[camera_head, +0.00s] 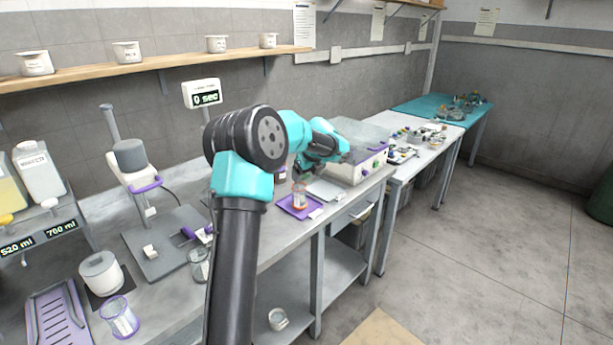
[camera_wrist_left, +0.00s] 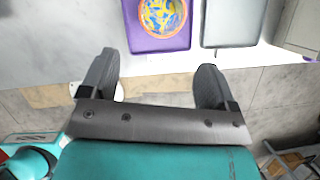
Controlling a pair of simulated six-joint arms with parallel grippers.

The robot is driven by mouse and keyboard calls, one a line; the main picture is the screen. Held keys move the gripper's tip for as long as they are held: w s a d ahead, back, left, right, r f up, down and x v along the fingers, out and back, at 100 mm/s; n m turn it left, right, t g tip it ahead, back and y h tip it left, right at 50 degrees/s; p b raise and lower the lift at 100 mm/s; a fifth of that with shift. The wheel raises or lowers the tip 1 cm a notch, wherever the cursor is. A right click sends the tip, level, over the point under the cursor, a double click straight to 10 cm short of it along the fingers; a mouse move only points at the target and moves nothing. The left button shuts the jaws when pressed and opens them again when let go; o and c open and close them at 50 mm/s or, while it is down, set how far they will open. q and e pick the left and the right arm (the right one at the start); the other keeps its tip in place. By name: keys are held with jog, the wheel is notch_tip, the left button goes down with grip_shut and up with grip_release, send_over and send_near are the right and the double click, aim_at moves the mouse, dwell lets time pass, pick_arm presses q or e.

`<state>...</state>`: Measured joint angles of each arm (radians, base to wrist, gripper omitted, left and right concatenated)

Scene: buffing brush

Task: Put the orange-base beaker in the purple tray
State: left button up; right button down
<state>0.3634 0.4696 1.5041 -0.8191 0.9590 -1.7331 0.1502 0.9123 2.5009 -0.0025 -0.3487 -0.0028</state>
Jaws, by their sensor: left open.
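The orange-base beaker (camera_head: 299,195) stands upright on the purple tray (camera_head: 287,208), near the bench's front edge. In the left wrist view the beaker (camera_wrist_left: 162,17) is seen from above, with an orange, yellow and blue pattern inside, within the rim of the purple tray (camera_wrist_left: 140,43). My left gripper (camera_wrist_left: 155,72) is open with nothing between its fingers. It is apart from the beaker, on the near side of the tray in that view. In the head view the left hand is at the arm's far end, beyond the beaker; its fingertips are not clear. My right gripper does not show.
A grey tray (camera_wrist_left: 232,25) lies beside the purple tray. A white-and-purple instrument box (camera_head: 357,165) stands to the right. A balance-like stand (camera_head: 135,165), a purple-rimmed beaker (camera_head: 119,317) and a purple slotted rack (camera_head: 58,318) are on the left.

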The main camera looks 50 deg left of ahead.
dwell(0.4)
pick_arm(q)
jog(key=s+d+f+n+h, duration=0.2)
jog(key=d+f+n+h, duration=0.15)
jog(key=d+f, duration=1)
jog(key=s+d+f+n+h, duration=0.25)
jog(key=d+f+n, duration=0.25)
jog(key=d+f, duration=0.85)
jog(key=s+d+f+n+h, duration=0.1)
jog(key=s+d+f+n, duration=0.4)
jog(key=s, duration=0.5)
jog(key=s+d+f+n+h, duration=0.1)
jog(key=s+d+f+n, duration=0.4)
jog(key=s+d+n, duration=0.3)
jog(key=shift+s+d+f+n, duration=0.35)
jog(key=shift+s+d, duration=0.6)
jog(key=shift+s, duration=0.15)
jog(key=shift+a, duration=0.1)
